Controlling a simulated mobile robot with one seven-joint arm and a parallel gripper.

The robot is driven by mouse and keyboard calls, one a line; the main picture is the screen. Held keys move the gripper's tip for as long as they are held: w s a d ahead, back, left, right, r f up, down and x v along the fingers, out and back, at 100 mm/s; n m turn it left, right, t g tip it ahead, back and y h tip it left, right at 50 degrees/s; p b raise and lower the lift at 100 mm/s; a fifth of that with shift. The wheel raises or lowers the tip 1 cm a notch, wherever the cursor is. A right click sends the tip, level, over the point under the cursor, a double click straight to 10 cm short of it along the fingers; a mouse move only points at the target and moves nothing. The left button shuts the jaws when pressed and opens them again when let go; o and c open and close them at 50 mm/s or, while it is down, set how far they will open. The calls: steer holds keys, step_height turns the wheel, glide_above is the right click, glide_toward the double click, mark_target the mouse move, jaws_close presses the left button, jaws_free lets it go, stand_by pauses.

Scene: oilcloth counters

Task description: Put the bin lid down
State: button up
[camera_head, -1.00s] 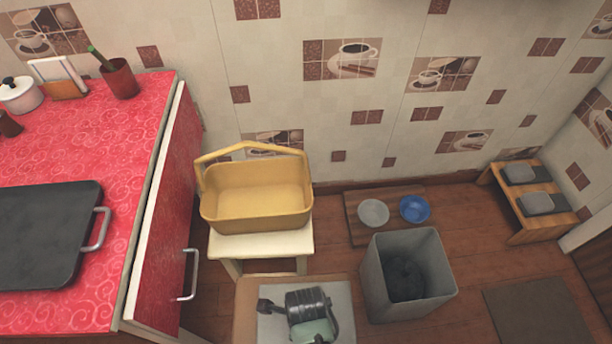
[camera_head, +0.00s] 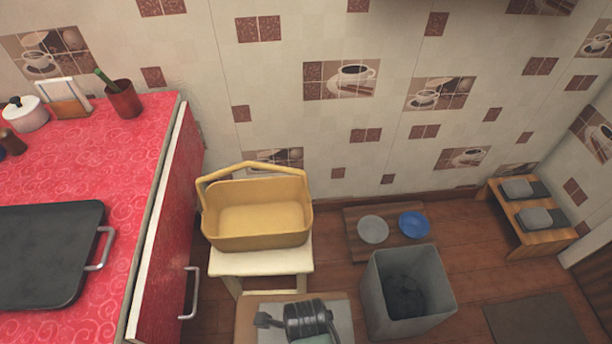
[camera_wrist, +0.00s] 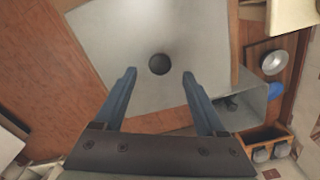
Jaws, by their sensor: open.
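The bin lid (camera_wrist: 115,35) is a flat grey square with a round black knob (camera_wrist: 159,64) in its middle. It lies on a brown wooden top, and part of it shows in the head view (camera_head: 342,312) behind my arm. My gripper (camera_wrist: 160,73) is open above the lid, with the knob between its fingertips and nothing clearly held. Its height over the lid is hard to tell. The grey bin (camera_head: 375,305) stands uncovered to the right, with something dark inside; it also shows in the wrist view (camera_wrist: 252,92).
A yellow basket (camera_head: 255,240) sits on a cream stool (camera_head: 262,264) left of the bin. A grey bowl (camera_head: 373,229) and a blue bowl (camera_head: 413,224) lie behind the bin. A red counter (camera_head: 75,170) is at left; a wooden rack (camera_head: 548,240) is at right.

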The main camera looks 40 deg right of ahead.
step_height(320, 180, up, 8)
steer(key=p, duration=0.2)
steer(key=w+d+r+n+t+h, duration=0.3)
steer(key=w+r+n+t, duration=0.35)
steer(key=w+r, duration=0.85)
steer(key=w+a+r+n+t, duration=0.2)
steer(key=w+r+n+t, duration=0.25)
steer(key=r, duration=0.65)
steer(key=w+a+r+n+t, duration=0.25)
steer(key=w+r+n, duration=0.3)
steer(key=r, duration=0.55)
steer(key=a+r+n+t, duration=0.4)
steer(key=r+n+t, duration=0.2)
steer(key=r, duration=1)
steer(key=s+a+r+n+t+y, duration=0.1)
steer(key=s+a+r+n+t, duration=0.2)
steer(key=s+r, duration=0.3)
steer(key=s+a+r+n+t+y, duration=0.2)
steer(key=s+a+r+n+t, duration=0.1)
steer(key=r, duration=0.9)
steer(key=s+n+t, duration=0.1)
steer(key=s+t, duration=0.1)
steer(key=s, duration=0.1)
steer(key=shift+s+a+r, duration=0.15)
steer(key=shift+a+r, duration=0.05)
steer(key=shift+r, duration=0.15)
steer(key=shift+n, duration=0.25)
